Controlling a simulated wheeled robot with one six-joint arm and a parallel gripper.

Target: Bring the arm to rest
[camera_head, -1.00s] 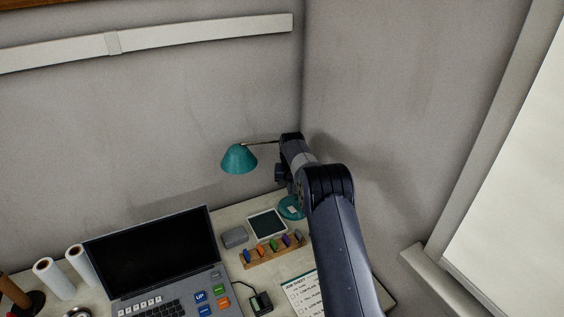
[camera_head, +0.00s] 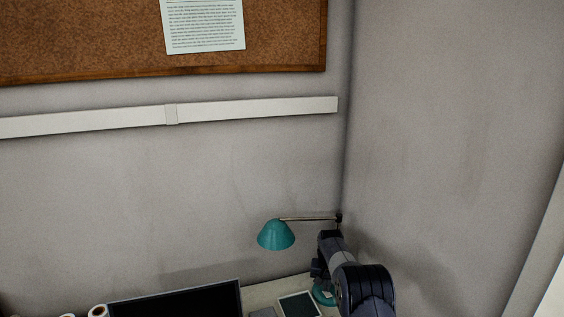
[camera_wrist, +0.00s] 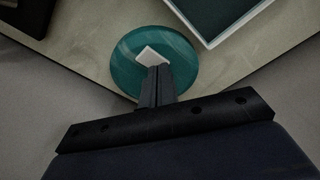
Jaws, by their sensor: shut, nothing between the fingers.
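My gripper (camera_wrist: 157,84) shows in the wrist view with its two dark fingers together and nothing between them. Its tips are in front of the round teal lamp base (camera_wrist: 185,58), beside a pale square on it; whether they touch cannot be told. In the head view my arm (camera_head: 364,288) reaches in at the lower right, close to the wall corner. My fingertips cannot be made out there. The teal desk lamp (camera_head: 276,236) stands just left of my arm, with its thin rod running right.
A framed dark pad (camera_head: 298,305) lies left of the lamp base, and a laptop screen (camera_head: 180,300) stands further left. White rolls (camera_head: 98,311) stand at the lower left. Walls close in behind and on the right. A corkboard (camera_head: 100,45) hangs above the white rail (camera_head: 250,109).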

